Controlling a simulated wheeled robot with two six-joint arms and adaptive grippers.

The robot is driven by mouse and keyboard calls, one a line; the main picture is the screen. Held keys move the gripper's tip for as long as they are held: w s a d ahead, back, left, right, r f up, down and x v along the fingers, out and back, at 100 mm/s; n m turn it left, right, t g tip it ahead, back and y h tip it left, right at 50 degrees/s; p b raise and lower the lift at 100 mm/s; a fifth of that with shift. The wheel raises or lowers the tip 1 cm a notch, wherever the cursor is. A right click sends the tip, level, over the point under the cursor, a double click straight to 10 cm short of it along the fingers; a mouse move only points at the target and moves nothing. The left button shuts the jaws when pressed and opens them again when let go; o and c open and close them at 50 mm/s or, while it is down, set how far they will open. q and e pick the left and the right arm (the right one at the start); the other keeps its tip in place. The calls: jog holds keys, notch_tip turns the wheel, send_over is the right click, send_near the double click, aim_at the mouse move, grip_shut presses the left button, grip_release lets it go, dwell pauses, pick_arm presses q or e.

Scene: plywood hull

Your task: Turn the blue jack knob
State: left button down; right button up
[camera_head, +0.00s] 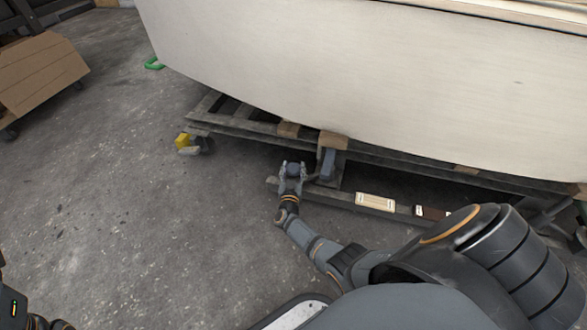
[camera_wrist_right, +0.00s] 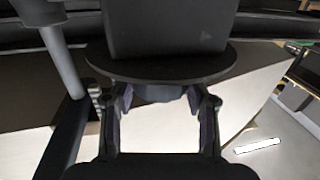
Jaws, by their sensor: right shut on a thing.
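The blue jack knob (camera_head: 293,169) is a small dark blue piece low beside the timber cradle under the hull. My right gripper (camera_head: 291,172) reaches down to it with a finger on either side and is shut on it. The fingers hide part of the knob. In the right wrist view, the two fingers of my right gripper (camera_wrist_right: 158,108) stand on either side of a dark bluish piece, the knob (camera_wrist_right: 158,93), just below a dark round plate. I cannot tell whether the knob is turned. My left gripper is not in view.
The pale plywood hull (camera_head: 360,75) overhangs the cradle (camera_head: 240,130). A yellow caster (camera_head: 186,142) stands left of the knob. A cream label block (camera_head: 375,202) lies on the lower beam to the right. Concrete floor between is clear.

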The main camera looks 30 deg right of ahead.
aim_at(293, 168)
jog(key=shift+m+g+h+b, duration=0.8)
jog(key=shift+g+h, duration=0.1)
jog(key=o, duration=1.2)
jog(key=shift+c, duration=0.2)
jog(key=shift+r, duration=0.1)
notch_tip(293, 168, up, 10)
jog(key=shift+f, duration=0.1)
